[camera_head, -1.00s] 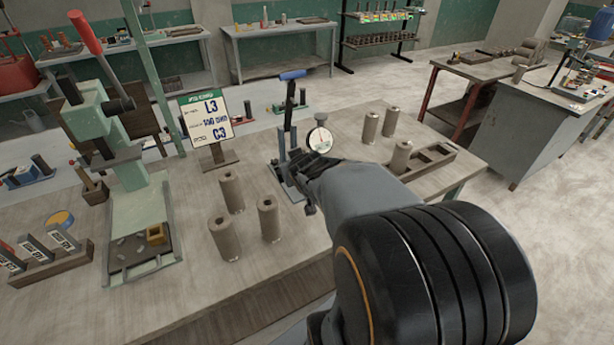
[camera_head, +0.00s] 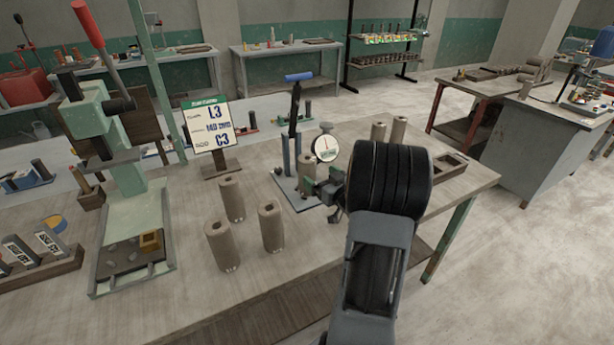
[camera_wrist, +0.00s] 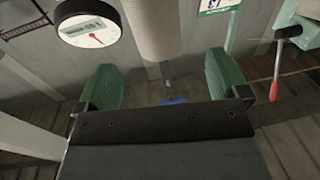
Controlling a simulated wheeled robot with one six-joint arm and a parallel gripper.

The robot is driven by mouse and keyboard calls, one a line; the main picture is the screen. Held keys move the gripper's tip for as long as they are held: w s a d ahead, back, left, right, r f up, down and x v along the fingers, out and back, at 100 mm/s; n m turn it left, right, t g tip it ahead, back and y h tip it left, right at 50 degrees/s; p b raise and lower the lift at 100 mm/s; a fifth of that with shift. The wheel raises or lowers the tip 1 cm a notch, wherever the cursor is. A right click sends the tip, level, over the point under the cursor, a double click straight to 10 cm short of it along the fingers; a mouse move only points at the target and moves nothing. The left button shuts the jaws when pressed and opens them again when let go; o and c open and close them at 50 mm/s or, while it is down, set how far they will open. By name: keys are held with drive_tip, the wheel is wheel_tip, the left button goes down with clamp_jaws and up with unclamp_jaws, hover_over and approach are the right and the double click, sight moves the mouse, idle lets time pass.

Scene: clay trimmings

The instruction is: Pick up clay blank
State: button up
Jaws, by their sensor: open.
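A tan clay blank (camera_head: 306,168) stands upright at the lever fixture (camera_head: 290,150), beside its round dial gauge (camera_head: 326,148). My gripper (camera_head: 322,188) is just right of this blank and partly covers it. In the wrist view the green-padded fingers of my gripper (camera_wrist: 163,84) are wide apart, with the blank (camera_wrist: 153,28) ahead of the gap; I see no contact. Three more blanks with holes in their tops stand on the bench: a rear one (camera_head: 231,198), a front left one (camera_head: 222,246) and a right one (camera_head: 271,226).
Two blanks, one (camera_head: 378,132) left of the other (camera_head: 398,130), stand behind my arm near a wooden tray (camera_head: 450,165). A green press (camera_head: 95,125) with a red lever and a sign (camera_head: 207,125) stand left. The bench's front middle is clear.

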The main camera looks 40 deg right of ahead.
sight(313, 167)
drive_tip(key=shift+w+d+r+p, duration=0.1)
drive_tip(key=shift+w+p, duration=0.25)
drive_tip(key=shift+w, duration=1.75)
drive_tip(key=shift+w+d+p, duration=0.1)
drive_tip(key=shift+w+p, duration=0.2)
drive_tip(key=shift+w, duration=1.75)
drive_tip(key=c, duration=1.3)
drive_tip(key=shift+r, duration=0.1)
drive_tip(key=shift+c, duration=0.9)
drive_tip(key=shift+r, duration=0.1)
